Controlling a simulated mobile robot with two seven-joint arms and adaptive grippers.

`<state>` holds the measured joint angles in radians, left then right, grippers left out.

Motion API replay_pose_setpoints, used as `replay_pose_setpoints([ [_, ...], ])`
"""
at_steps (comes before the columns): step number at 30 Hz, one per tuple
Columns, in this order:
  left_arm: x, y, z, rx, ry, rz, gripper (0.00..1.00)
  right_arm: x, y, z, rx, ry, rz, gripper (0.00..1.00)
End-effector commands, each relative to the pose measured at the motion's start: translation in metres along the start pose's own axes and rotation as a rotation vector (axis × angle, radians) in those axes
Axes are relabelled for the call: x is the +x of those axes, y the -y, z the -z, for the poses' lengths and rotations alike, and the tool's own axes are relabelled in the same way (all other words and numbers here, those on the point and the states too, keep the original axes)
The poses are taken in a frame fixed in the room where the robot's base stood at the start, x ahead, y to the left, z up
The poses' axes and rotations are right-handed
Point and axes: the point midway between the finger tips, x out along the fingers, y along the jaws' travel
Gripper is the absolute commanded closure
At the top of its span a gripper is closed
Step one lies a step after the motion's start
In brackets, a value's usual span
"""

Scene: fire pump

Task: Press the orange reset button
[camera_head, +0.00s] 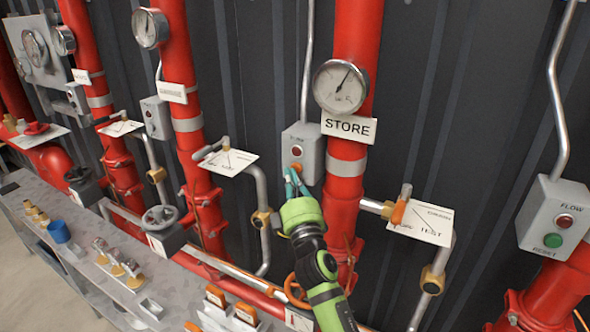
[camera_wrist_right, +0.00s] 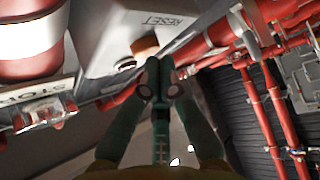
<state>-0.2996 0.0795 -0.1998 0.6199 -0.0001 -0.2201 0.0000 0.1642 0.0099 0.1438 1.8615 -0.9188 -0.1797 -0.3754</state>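The orange reset button (camera_head: 296,167) is at the bottom of a grey box (camera_head: 303,148) on the wall, left of the STORE gauge. In the right wrist view the button (camera_wrist_right: 146,45) shows orange-brown beside the RESET lettering. My right gripper (camera_head: 292,176) is at the button from below; its teal fingers partly cover it. In the wrist view the fingertips (camera_wrist_right: 159,66) are together with nothing seen between them, right at the button's edge. I cannot tell whether they touch it. My left gripper is not in view.
A red indicator lamp (camera_head: 297,152) sits above the button. The STORE gauge (camera_head: 341,87) and its red pipe (camera_head: 348,170) stand close to the right. A FLOW box (camera_head: 556,217) with a green reset button is at far right. A bench (camera_head: 100,262) holds fittings.

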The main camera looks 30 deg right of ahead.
Motion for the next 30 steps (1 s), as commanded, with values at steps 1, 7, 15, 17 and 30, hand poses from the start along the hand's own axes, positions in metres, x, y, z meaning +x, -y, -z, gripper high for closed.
replay_pose_setpoints([
  [1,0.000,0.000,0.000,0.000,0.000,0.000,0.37,-0.003,0.000,0.003,0.001,0.000,0.000,1.00],
  [7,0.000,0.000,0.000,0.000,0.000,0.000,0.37,-0.007,0.000,0.006,-0.001,0.000,0.001,1.00],
  [15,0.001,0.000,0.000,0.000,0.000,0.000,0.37,-0.008,0.001,0.008,0.000,0.000,0.001,1.00],
  [17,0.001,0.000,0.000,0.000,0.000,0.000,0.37,-0.011,0.001,0.011,0.001,-0.001,0.002,1.00],
  [30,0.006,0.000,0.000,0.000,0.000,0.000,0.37,-0.040,0.001,0.040,0.000,0.000,0.001,1.00],
])
